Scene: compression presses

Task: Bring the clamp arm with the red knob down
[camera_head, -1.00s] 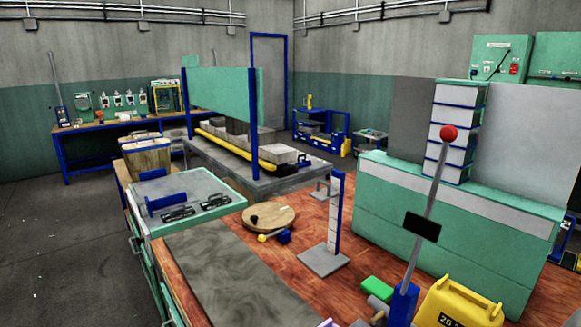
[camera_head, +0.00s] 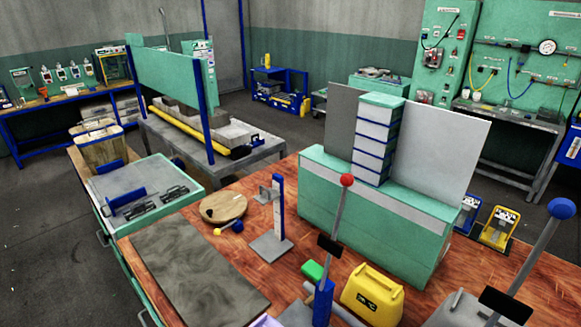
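The clamp arm with the red knob (camera_head: 347,181) stands up from a blue bracket (camera_head: 323,303) near the front middle of the wooden bench. Its grey bar (camera_head: 339,213) is nearly upright, tilted a little to the right, with a black plate (camera_head: 329,246) partway along it. A second lever with a blue knob (camera_head: 561,208) stands at the right, its bar leaning right, also with a black plate. Neither of my grippers shows in the head view.
A yellow weight (camera_head: 371,293) and a green block (camera_head: 313,270) are close to the red-knob arm. A grey stand with a blue post (camera_head: 278,212) is behind it. A green cabinet (camera_head: 372,222) borders the bench's far side. The dark mat (camera_head: 190,270) is bare.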

